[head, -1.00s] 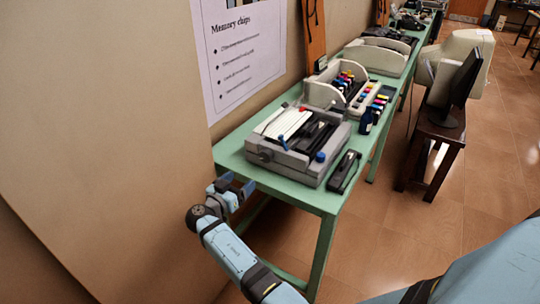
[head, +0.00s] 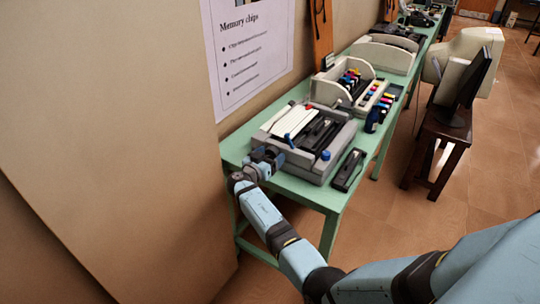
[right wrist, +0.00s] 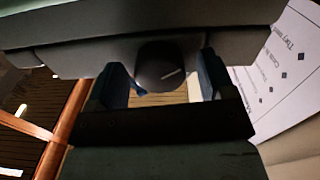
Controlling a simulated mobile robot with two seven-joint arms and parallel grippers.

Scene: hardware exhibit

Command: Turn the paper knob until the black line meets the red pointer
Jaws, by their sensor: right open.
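A grey printer (head: 312,172) sits on the green table, with a white panel on top. My right gripper (head: 268,158) is at the printer's near left side. In the right wrist view, a dark round knob (right wrist: 160,66) with a pale line on its face sticks out of the printer's side. My right gripper (right wrist: 163,82) is open, with one finger on each side of the knob; I cannot tell whether they touch it. The gripper covers the knob in the head view. I cannot make out a black line or a red pointer. My left gripper is not in view.
The green table (head: 234,150) runs back along the wall. A black handheld item (head: 348,170) lies right of the printer. Ink bottles and a cream printer (head: 335,92) stand behind. A monitor (head: 470,88) sits on a dark stool at right. The floor between is clear.

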